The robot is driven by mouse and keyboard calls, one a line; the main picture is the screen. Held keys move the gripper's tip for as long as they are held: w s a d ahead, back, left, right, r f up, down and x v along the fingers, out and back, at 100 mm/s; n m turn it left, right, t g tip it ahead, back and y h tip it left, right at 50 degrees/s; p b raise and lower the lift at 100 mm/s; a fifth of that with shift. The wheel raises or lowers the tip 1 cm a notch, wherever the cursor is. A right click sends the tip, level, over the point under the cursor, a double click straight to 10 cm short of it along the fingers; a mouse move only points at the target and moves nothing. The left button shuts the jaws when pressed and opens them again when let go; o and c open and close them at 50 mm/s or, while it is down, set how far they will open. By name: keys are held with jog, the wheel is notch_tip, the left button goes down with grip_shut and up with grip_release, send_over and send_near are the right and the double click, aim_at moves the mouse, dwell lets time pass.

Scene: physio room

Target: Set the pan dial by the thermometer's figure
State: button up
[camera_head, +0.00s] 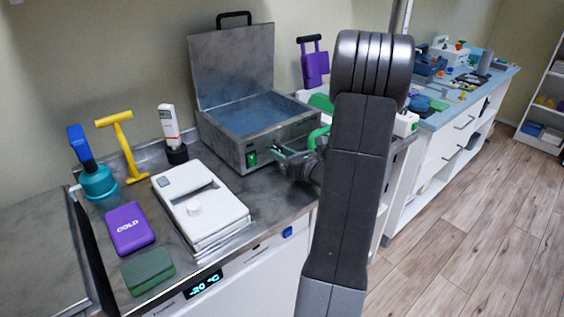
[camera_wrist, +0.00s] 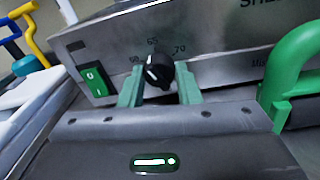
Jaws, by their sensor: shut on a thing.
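The pan is a steel box (camera_head: 250,140) with its lid up and bluish water inside, at the back of the counter. In the wrist view its front panel (camera_wrist: 215,65) shows a black dial (camera_wrist: 160,70) with figures 60, 65 and 70 around it. The dial's white mark is on its left side; its exact setting is hard to tell. My gripper (camera_wrist: 160,92) has its green fingers shut on the dial, one each side. It also shows in the head view (camera_head: 283,157), where the dial is hidden. A white and red thermometer (camera_head: 169,122) stands in a black holder; its figure is too small to read.
A green switch (camera_wrist: 96,79) is left of the dial and a green handle (camera_wrist: 290,75) right of it. A display (camera_head: 204,285) reads -20 °C.

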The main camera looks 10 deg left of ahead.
jog(key=n+b, duration=0.4)
jog(key=b, duration=0.1)
jog(key=shift+f, duration=0.25)
jog(key=n+b, duration=0.2)
jog(key=b, duration=0.1)
jog(key=shift+r+n+h, duration=0.2)
jog(key=shift+n+h, duration=0.1)
jog(key=shift+n, duration=0.1)
jog(key=o, duration=1)
jog(key=shift+r, duration=0.1)
jog(key=v, duration=1.3)
jog(key=shift+s+d+p, duration=0.3)
jog(key=shift+s+p, duration=0.05)
jog(key=shift+p, duration=0.05)
jog(key=shift+a, duration=0.1)
jog(key=x, duration=1.3)
jog(key=shift+w+a+b, duration=0.25)
jog(key=shift+w+b, duration=0.1)
jog(key=shift+b, duration=0.05)
